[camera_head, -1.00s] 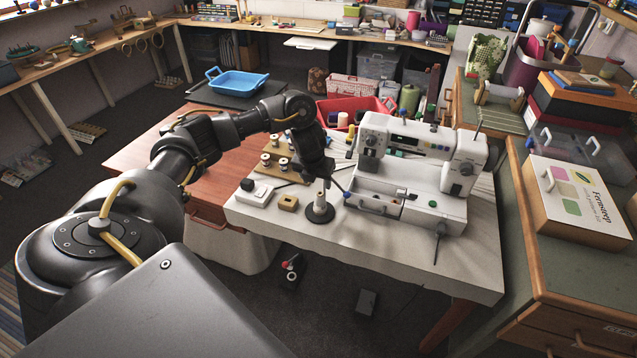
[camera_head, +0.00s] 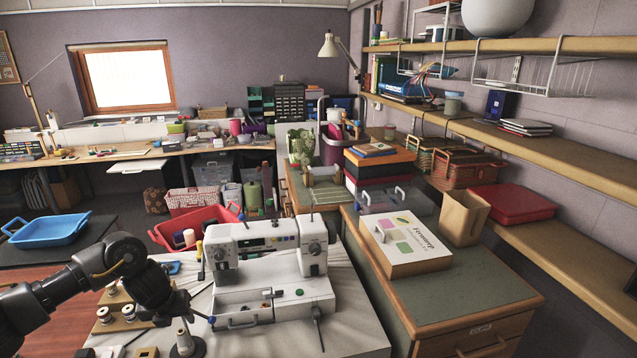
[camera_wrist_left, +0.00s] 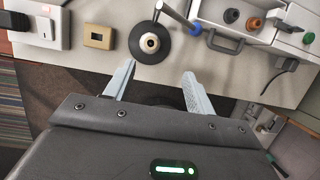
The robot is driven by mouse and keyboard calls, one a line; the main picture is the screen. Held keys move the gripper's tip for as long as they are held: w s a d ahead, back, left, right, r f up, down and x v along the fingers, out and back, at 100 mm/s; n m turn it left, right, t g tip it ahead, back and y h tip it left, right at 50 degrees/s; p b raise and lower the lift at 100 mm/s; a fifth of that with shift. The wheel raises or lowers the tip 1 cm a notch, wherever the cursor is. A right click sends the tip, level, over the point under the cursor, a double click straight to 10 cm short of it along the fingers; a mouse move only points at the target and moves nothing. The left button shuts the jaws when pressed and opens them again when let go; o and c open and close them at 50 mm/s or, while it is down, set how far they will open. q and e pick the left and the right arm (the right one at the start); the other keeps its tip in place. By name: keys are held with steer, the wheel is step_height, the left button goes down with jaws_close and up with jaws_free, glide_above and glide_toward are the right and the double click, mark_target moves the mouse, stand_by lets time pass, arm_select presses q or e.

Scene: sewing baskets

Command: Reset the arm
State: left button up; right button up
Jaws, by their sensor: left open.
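My left arm comes in from the left in the head view. In the left wrist view my left gripper (camera_wrist_left: 158,82) is open with nothing between its fingers. A white sewing machine (camera_head: 262,262) stands on the table to the right of the gripper. My right gripper is in neither view.
A spool rack (camera_head: 118,312) stands behind the cone. A small wooden block (camera_wrist_left: 99,37) and a white switch box (camera_wrist_left: 40,25) lie to its left. A cabinet with a white-topped box (camera_head: 408,240) is at the right. A blue tray (camera_head: 48,232) is at the left.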

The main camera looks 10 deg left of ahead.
arm_select(q)
steer(key=s+d+f+n+t+h, duration=0.15)
steer(key=d+f, duration=0.25)
steer(key=d, duration=0.7)
steer(key=s+d+f+n+t+h, duration=0.1)
steer(key=s+d+f+n+h, duration=0.2)
steer(key=d, duration=0.8)
steer(key=s+d+n+t, duration=0.2)
steer(key=s+d+n, duration=0.45)
steer(key=n, duration=0.25)
steer(key=s+a+f+n+g+y, duration=0.2)
steer(key=s+a+n, duration=0.3)
steer(key=s+n, duration=0.45)
steer(key=s+a+f+n+g+y, duration=0.1)
steer(key=s+a+n+g, duration=0.35)
steer(key=s, duration=0.75)
step_height(320, 180, down, 24)
steer(key=f+n, duration=0.1)
steer(key=n, duration=0.1)
steer(key=s+a+f, duration=0.1)
steer(key=s+f, duration=0.7)
steer(key=s+a+f, duration=0.2)
steer(key=s+f, duration=0.6)
steer(key=s, duration=0.1)
steer(key=shift+s+a+f, duration=0.25)
steer(key=shift+f, duration=0.05)
steer(key=shift+y, duration=0.25)
